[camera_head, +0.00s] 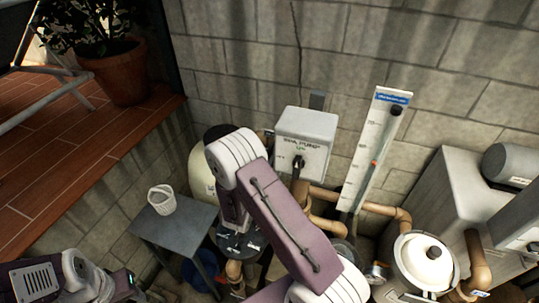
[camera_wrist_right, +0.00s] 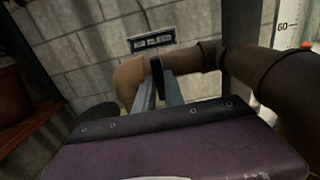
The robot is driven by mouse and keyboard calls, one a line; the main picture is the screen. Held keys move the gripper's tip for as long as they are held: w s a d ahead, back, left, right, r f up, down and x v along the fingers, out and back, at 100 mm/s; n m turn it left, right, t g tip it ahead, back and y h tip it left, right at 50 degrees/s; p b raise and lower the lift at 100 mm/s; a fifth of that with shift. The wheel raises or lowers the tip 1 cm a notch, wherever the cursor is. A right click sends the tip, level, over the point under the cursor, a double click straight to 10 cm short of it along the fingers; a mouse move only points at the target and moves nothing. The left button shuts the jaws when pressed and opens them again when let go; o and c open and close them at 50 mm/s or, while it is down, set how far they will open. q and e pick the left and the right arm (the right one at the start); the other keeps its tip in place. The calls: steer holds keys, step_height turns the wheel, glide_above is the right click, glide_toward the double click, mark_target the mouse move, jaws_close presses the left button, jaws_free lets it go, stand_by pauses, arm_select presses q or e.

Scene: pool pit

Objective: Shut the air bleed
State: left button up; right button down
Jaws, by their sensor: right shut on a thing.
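In the right wrist view, my right gripper (camera_wrist_right: 158,94) is shut on an upright black lever (camera_wrist_right: 157,78) in front of a brown pipe (camera_wrist_right: 131,82). A dark label plate (camera_wrist_right: 152,40) is on the wall behind; I cannot read it. I cannot tell for sure that this lever is the air bleed. In the head view, my right arm crosses the middle, and its wrist hangs over dark fittings (camera_head: 240,243); the fingertips cannot be made out there. My left arm shows at the bottom left, without clear jaws.
A grey pump box (camera_head: 305,140) and a white scale board (camera_head: 374,145) are on the block wall. Brown pipes (camera_head: 385,211) and a white lidded vessel (camera_head: 424,262) stand right.

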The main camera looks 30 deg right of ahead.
steer(key=m+b, duration=1.8)
steer(key=b, duration=0.7)
steer(key=c, duration=1.3)
jaws_free()
steer(key=b+v, duration=0.3)
steer(key=v, duration=0.4)
